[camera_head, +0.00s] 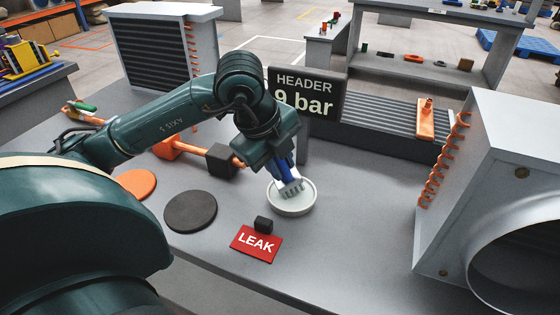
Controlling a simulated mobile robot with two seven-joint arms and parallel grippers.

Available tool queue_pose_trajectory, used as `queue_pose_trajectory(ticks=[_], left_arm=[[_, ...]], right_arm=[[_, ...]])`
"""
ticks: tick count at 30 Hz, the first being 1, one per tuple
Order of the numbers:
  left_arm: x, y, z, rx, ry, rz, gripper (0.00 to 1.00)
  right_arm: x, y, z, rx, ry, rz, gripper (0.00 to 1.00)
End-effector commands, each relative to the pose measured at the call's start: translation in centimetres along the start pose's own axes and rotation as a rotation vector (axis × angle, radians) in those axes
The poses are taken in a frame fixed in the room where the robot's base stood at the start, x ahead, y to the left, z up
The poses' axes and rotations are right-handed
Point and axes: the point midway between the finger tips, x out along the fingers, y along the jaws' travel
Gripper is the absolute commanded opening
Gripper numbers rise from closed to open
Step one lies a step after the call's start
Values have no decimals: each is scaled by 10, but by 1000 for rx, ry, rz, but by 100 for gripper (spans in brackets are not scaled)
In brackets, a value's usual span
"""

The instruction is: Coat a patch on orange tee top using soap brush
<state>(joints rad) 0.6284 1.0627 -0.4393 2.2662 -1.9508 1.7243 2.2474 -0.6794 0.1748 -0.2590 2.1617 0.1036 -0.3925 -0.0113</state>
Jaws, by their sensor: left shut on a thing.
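My left gripper (279,160) reaches down from the upper left and is shut on the soap brush (290,184), which has a blue handle and pale bristles. The bristles are at the round white dish (296,211) on the table. I cannot tell whether they touch its bottom. An orange fitting with a pipe (168,148) lies behind my left arm and runs into a dark block (221,161); my arm hides part of it. Another orange piece with an upright stub (426,118) stands at the back right. I cannot tell which is the tee. My right gripper is out of view.
A red LEAK sign (256,244) with a small black block, a dark disc (190,212) and an orange disc (137,184) lie on the table. A HEADER 9 bar display (305,96) stands behind the dish. A large grey unit (500,150) fills the right.

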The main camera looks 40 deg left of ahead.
Motion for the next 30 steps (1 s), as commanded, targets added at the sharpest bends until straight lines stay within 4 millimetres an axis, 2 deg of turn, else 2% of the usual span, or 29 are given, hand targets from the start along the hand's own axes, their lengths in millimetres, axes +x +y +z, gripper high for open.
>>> queue_pose_trajectory(ticks=[24, 30], left_arm=[[-59, -22, -2, 0, 1, 0, 0], [-66, -24, -3, 0, 0, 2, 0]], right_arm=[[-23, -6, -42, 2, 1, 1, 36], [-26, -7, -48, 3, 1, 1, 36]])
